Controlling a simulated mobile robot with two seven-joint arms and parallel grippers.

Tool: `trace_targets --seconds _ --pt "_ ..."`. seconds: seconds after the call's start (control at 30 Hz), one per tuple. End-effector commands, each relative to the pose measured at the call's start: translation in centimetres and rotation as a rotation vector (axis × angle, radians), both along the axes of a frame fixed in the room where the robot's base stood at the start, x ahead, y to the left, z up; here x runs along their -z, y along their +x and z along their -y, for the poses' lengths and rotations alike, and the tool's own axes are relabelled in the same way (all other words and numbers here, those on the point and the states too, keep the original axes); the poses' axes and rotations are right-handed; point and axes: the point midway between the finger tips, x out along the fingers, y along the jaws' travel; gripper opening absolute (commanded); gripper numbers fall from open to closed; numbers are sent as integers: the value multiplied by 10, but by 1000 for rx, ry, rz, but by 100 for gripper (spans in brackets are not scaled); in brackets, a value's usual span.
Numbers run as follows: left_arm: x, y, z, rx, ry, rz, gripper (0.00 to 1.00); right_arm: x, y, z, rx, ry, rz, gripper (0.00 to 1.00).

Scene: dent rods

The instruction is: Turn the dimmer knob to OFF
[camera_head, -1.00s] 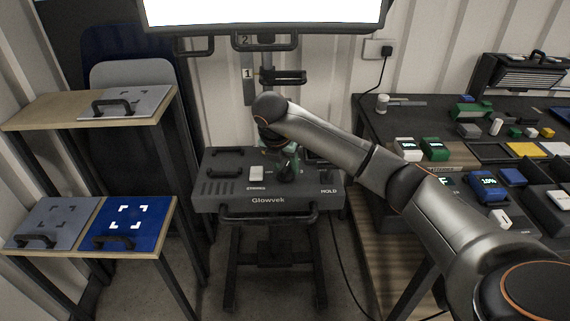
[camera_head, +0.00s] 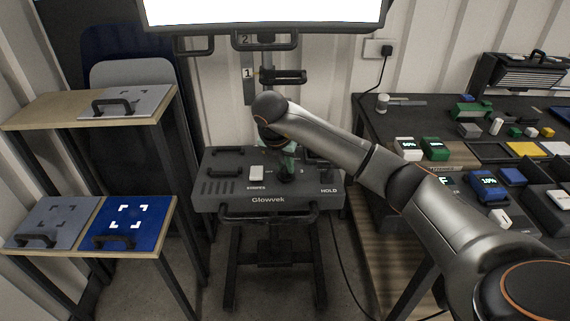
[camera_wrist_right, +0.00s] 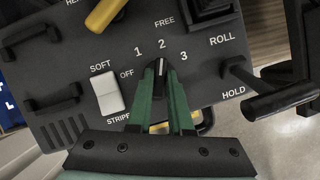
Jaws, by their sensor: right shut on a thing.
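The dimmer knob (camera_wrist_right: 161,67) is black with a white pointer line. It sits on the dark Glowvek control box (camera_head: 232,202), below the printed marks OFF, 1, 2 and 3. In the right wrist view, its line points up, roughly toward 2. My right gripper (camera_wrist_right: 160,77) has its green fingers on either side of the knob, shut on it. In the head view, the right gripper (camera_head: 285,172) is low over the box and hides most of the knob. My left gripper is not in view.
A white SOFT/STRIPES switch (camera_wrist_right: 107,92) lies left of the knob. A yellow handle (camera_wrist_right: 105,14) is above it, and a black HOLD lever (camera_wrist_right: 262,88) is to the right. A cluttered bench (camera_head: 381,118) stands right, a two-level shelf (camera_head: 40,110) left.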

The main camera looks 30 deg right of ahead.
Motion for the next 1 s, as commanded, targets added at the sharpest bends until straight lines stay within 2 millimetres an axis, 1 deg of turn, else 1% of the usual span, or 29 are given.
trace_targets --seconds 0.27,0.47,1.0 --pt "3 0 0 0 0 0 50 0 0 0 -37 0 0 0" --pt "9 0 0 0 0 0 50 1 -1 1 -139 1 1 0" --pt "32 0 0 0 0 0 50 1 -2 4 -630 0 2 0"
